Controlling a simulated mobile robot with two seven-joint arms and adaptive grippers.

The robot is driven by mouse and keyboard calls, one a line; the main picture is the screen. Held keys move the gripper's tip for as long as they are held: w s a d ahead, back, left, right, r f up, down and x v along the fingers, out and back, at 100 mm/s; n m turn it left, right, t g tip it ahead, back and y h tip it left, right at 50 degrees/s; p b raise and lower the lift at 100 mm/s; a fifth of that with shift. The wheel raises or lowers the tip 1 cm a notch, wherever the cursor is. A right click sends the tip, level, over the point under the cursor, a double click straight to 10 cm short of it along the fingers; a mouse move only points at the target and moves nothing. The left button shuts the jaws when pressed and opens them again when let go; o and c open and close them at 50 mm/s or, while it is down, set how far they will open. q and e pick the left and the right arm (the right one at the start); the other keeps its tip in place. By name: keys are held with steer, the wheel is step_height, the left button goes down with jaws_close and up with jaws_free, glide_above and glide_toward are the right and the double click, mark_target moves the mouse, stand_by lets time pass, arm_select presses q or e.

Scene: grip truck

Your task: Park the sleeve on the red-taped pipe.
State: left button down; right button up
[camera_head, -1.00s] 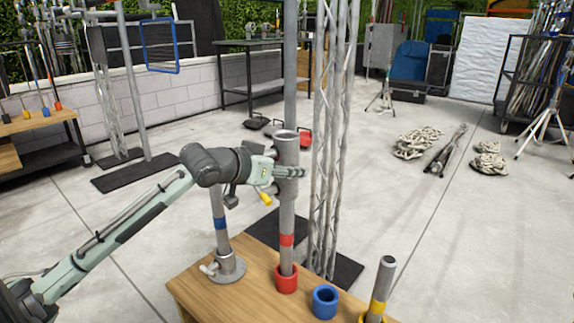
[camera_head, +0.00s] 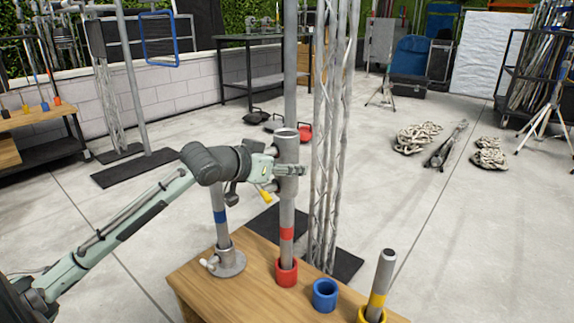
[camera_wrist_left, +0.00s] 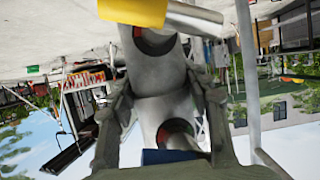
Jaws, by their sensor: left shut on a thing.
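The red-taped pipe (camera_head: 287,222) stands upright in a red cup (camera_head: 286,273) on the wooden table, its red tape low down. A grey metal sleeve (camera_head: 285,148) is upright in line with the pipe, well above the tape. The pipe shows below it; I cannot tell if the sleeve is around it. My left gripper (camera_head: 290,170) is shut on the sleeve from the left. In the left wrist view, the grey sleeve (camera_wrist_left: 160,80) is between the fingers, with dark and reddish openings. My right gripper is not in view.
A blue-taped pipe (camera_head: 219,205) stands left in a grey flanged base (camera_head: 228,264). An empty blue cup (camera_head: 325,295) and a yellow-taped pipe (camera_head: 384,272) stand right on the wooden table (camera_head: 205,285). A lattice truss (camera_head: 328,130) rises close behind the sleeve.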

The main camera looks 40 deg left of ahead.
arm_select(q)
steer(key=shift+f, duration=0.15)
steer(key=c, duration=0.7)
jaws_free()
steer(key=shift+f, duration=0.1)
steer(key=shift+o, duration=0.3)
steer(key=shift+f, duration=0.15)
steer(key=d+v, duration=0.1)
steer(key=v, duration=1.1)
steer(key=shift+a, duration=0.45)
